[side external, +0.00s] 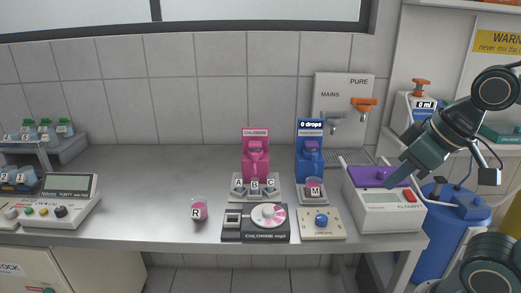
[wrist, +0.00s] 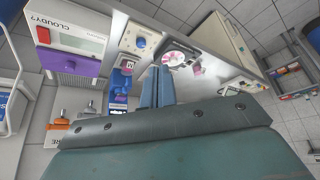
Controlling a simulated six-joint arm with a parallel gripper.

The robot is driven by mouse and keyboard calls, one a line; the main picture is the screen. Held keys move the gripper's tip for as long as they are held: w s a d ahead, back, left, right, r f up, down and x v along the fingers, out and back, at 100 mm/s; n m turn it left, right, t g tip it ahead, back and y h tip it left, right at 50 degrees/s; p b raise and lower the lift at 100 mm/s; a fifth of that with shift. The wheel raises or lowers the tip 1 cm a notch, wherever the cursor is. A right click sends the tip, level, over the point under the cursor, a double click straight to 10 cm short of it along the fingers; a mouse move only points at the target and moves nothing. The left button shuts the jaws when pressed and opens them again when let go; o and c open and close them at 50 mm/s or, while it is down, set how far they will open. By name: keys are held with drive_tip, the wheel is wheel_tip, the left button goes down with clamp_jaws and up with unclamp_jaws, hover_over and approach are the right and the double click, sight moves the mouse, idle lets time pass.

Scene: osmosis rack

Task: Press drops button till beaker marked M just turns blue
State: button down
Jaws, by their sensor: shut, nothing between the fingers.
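The beaker marked M (side external: 314,187) holds pink-purple liquid and stands on a small stand under the blue dispenser (side external: 310,135). The dispenser's display (side external: 311,125) reads "0 drops". A purple part on its front may be the button; I cannot tell for sure. In the wrist view, the dispenser (wrist: 117,92) and the M label (wrist: 129,63) show left of my fingers. My gripper (wrist: 157,70) is shut and empty, fingers side by side. In the side view my arm's end is right of the dispenser, near the purple-topped box, apart from beaker M.
A pink chlorine dispenser (side external: 256,148) with cups A, B and C stands left. Beaker R (side external: 198,212), a chlorine dial unit (side external: 255,223) and a blue-knob panel (side external: 321,224) are in front. The purple-topped box (side external: 392,213) stands right. Taps (side external: 364,104) are behind.

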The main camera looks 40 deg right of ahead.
drive_tip(key=w+d+r+m+h, duration=0.1)
drive_tip(key=w+d+r, duration=0.1)
drive_tip(key=w+r, duration=0.15)
drive_tip(key=w+d+r+m, duration=0.1)
drive_tip(key=w+d+r, duration=0.1)
drive_tip(key=w, duration=0.3)
drive_tip(key=m+g+h, duration=0.1)
drive_tip(key=m+g, duration=0.2)
drive_tip(key=m, duration=0.4)
hover_over(312, 143)
drive_tip(key=s+a, duration=0.2)
drive_tip(key=s, duration=0.1)
wheel_tip(312, 143, down, 2)
drive_tip(key=shift+w+a+f, duration=0.15)
drive_tip(key=shift+w+a, duration=0.05)
drive_tip(key=shift+f, duration=0.15)
drive_tip(key=x, duration=1.2)
drive_tip(key=shift+s+f, duration=0.15)
drive_tip(key=shift+s, duration=0.2)
drive_tip(key=shift+f, duration=0.75)
